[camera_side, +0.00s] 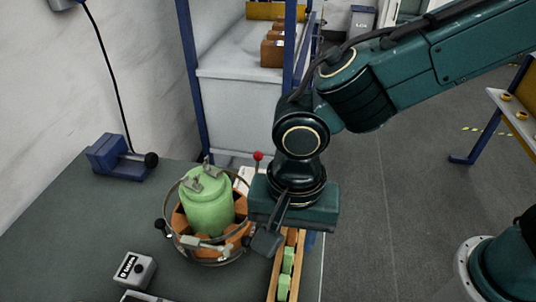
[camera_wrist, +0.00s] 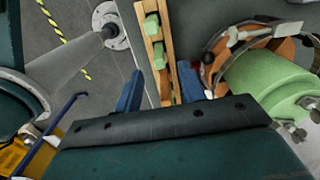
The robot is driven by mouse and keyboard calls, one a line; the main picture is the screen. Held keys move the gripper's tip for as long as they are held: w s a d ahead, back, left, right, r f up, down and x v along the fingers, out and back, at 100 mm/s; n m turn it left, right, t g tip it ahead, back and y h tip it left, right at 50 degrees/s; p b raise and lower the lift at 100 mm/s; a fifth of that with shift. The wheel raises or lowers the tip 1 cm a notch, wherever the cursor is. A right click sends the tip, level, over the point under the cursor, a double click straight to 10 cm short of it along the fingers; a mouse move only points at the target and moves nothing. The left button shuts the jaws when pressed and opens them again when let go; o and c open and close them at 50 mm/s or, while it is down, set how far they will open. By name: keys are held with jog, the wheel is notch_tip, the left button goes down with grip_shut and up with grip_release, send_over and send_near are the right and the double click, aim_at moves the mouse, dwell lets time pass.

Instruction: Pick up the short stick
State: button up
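No piece is clearly marked as the short stick. Green pieces (camera_side: 288,260) sit in a narrow wooden rack (camera_side: 272,279) at the table's right edge; they also show in the wrist view (camera_wrist: 159,55), and I cannot tell whether one is the stick. My gripper (camera_side: 268,240) is above the rack's far end, pointing down. In the wrist view its two blue fingers (camera_wrist: 160,88) are spread apart, with part of the rack visible between them and nothing seen held. The gripper body hides the rack's far end.
A green canister (camera_side: 209,205) in an orange holder with a metal ring stands close left of my gripper. A grey box (camera_side: 134,269) and a blue device (camera_side: 121,158) are further left. The table (camera_side: 70,225) has bare room at left.

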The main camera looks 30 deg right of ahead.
aim_at(289, 250)
jog(key=shift+f, duration=2.55)
jog(key=shift+c, duration=0.4)
grip_shut()
